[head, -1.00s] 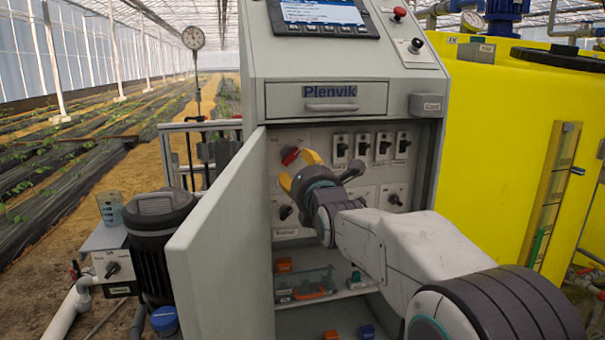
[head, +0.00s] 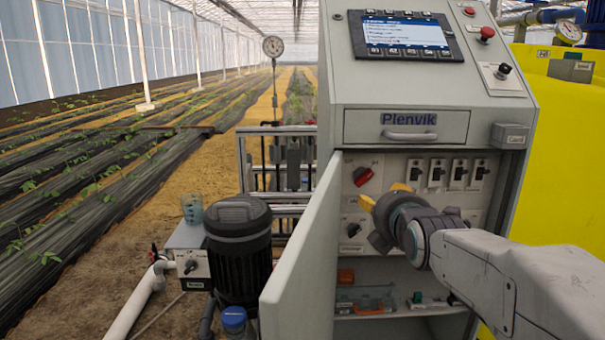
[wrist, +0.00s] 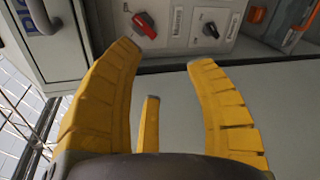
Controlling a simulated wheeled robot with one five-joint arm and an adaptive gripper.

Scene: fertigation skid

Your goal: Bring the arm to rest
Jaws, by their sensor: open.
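My gripper (head: 382,196) has yellow fingers, and they are spread open in the wrist view (wrist: 163,55) with nothing between them. In the head view it is in front of the open control cabinet (head: 433,98), below and to the right of the red rotary switch (head: 362,176). The red switch also shows beyond the fingertips in the wrist view (wrist: 145,25), apart from them. My arm reaches in from the lower right and hides part of the cabinet's switch panel.
The cabinet door (head: 303,250) stands open to the left of my gripper. A lower shelf (head: 400,312) holds small parts. A dark motor (head: 238,250), a beaker (head: 192,208) and a pressure gauge (head: 272,46) are at left. A yellow tank (head: 570,150) is at right.

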